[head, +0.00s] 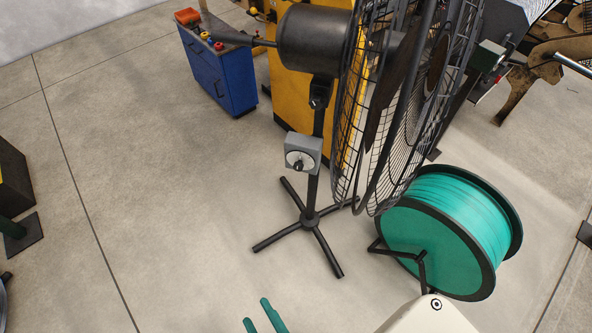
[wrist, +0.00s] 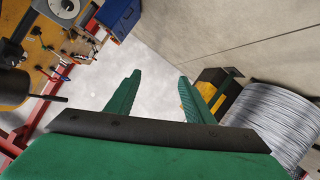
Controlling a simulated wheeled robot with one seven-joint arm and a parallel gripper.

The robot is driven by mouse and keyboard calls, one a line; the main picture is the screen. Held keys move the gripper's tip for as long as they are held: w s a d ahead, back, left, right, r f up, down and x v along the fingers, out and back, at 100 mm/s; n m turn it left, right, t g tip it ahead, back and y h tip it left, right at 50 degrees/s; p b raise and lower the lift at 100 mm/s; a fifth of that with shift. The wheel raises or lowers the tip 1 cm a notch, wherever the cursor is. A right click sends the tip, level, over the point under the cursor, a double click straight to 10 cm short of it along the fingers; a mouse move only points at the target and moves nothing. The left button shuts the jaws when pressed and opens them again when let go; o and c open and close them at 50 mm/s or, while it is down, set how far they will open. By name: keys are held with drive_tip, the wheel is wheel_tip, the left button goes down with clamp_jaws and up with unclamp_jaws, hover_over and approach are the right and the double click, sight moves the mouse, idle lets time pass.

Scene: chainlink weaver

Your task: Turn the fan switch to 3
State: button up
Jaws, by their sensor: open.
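The fan switch (head: 303,152) is a small grey box on the fan's black pole, with a round white dial and a dark knob (head: 298,165) on its front. The numbers and the knob's setting are too small to read. A grey box with a round dial (wrist: 62,6), seemingly this switch, is cut off at the top left of the wrist view. The black caged fan (head: 315,40) stands upright on a cross-shaped foot. My gripper (head: 256,311) shows green fingertips at the bottom of the head view, below and apart from the switch. In the wrist view my gripper (wrist: 160,76) is open and empty.
A teal cable spool (head: 430,240) lies right of the fan's foot. A blue cabinet (head: 220,75) and a yellow machine (head: 292,100) stand behind. A spool of grey wire (wrist: 272,125) is at the right of the wrist view. The floor left of the fan is clear.

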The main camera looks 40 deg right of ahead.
drive_tip(key=w+d+f+n+g+h, duration=0.1)
drive_tip(key=w+d+f+n+h, duration=0.1)
drive_tip(key=w+d+f+n, duration=0.5)
drive_tip(key=n+g+h, duration=0.3)
drive_tip(key=n+h, duration=0.7)
drive_tip(key=h, duration=0.2)
approach(297, 169)
drive_tip(key=x, duration=0.8)
drive_tip(key=shift+w+d, duration=0.1)
drive_tip(key=shift+d, duration=0.15)
drive_tip(key=c, duration=1)
